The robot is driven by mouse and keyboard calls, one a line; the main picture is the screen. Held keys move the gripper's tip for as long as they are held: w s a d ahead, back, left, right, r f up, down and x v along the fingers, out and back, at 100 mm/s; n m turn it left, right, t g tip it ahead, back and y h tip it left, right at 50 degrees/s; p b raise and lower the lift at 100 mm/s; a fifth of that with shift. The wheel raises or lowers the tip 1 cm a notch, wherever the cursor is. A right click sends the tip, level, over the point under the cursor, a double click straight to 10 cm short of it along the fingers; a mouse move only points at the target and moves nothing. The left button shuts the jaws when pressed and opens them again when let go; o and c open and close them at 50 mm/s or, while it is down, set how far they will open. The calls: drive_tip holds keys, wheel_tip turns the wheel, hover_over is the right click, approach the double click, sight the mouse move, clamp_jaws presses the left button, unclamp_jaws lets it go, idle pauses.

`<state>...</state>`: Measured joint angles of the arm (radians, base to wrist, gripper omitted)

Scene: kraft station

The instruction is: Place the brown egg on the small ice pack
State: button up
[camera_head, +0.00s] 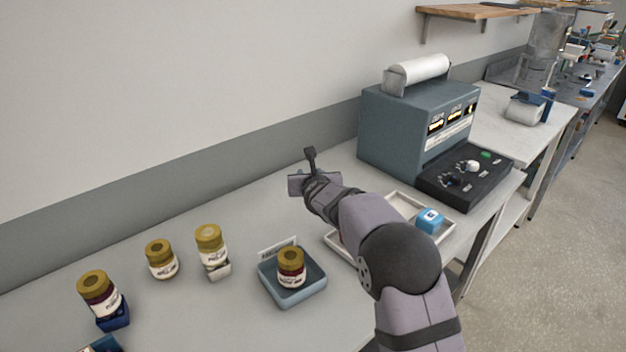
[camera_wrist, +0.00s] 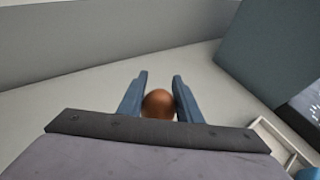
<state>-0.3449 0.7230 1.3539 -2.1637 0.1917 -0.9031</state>
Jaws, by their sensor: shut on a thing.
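The brown egg (camera_wrist: 158,103) is between the two blue fingers of my gripper (camera_wrist: 160,75) in the wrist view. The gripper is shut on it. In the head view my gripper (camera_head: 302,184) is over the table, left of the grey-blue machine, and the egg is hidden there. A small blue block with a white label (camera_head: 430,220), which looks like the small ice pack, is at the right end of the white tray (camera_head: 402,199). The gripper is apart from it, to its left and farther back. A blue edge (camera_wrist: 308,173) shows at the wrist view's lower right corner.
The grey-blue machine (camera_head: 405,125) stands behind the tray. A blue bin (camera_head: 293,294) holds a gold-lidded jar (camera_head: 291,268). Several more jars stand at left, one on a dark blue block (camera_head: 113,316). My arm covers part of the tray. The table's back strip is clear.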

drive_tip(key=shift+d, duration=0.1)
drive_tip(key=w+d+r+m+g+h+p, duration=0.1)
drive_tip(key=d+r+m+h+p, duration=0.25)
drive_tip(key=d, duration=1.15)
drive_tip(key=w+d+r+m+h+p, duration=0.1)
drive_tip(key=d+r+m+h+p, duration=0.25)
drive_tip(key=d, duration=1.05)
drive_tip(key=s+d+f+m+g+h+b, duration=0.2)
drive_tip(key=s+d+m+g+h, duration=0.1)
drive_tip(key=s+d+m+h, duration=0.25)
drive_tip(key=shift+n+y, duration=0.35)
drive_tip(key=shift+n, duration=0.4)
drive_tip(key=shift+d+f+p, duration=0.2)
drive_tip(key=shift+f, duration=1.4)
drive_tip(key=shift+d+f+p, duration=0.15)
drive_tip(key=shift+d+f, duration=0.1)
drive_tip(key=shift+f, duration=1.4)
drive_tip(key=shift+d+f+p, duration=0.2)
drive_tip(key=shift+f, duration=1.4)
drive_tip(key=shift+f, duration=0.2)
drive_tip(key=o, duration=0.8)
drive_tip(key=shift+r, duration=0.2)
